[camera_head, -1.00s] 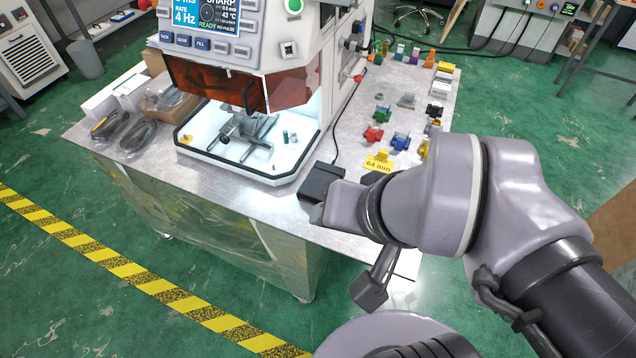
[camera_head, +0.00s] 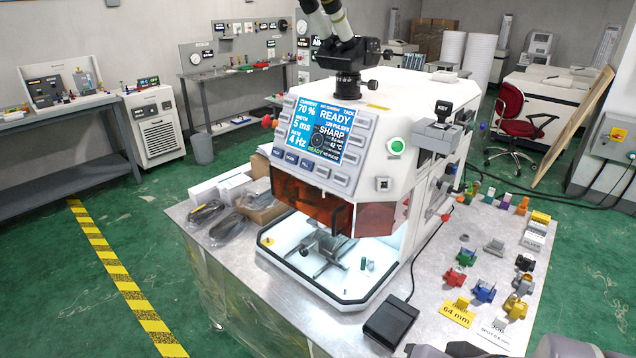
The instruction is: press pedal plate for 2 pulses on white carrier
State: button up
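The pedal plate, a black slab (camera_head: 390,322) with a dark cable, lies on the metal tabletop to the right of the white machine's front corner. The white machine (camera_head: 375,165) has a lit screen (camera_head: 322,130) reading READY, 70 %, 5 ms, 4 Hz, SHARP and NO PULSE. A grey metal fixture (camera_head: 328,256) stands in its bright chamber, below the amber shield (camera_head: 300,195). I cannot pick out a white carrier in the chamber for certain. Only parts of my arm show at the bottom right edge; my gripper's fingertips are out of view.
Bagged cables (camera_head: 207,213) and boxes lie at left. A microscope (camera_head: 345,50) tops the machine.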

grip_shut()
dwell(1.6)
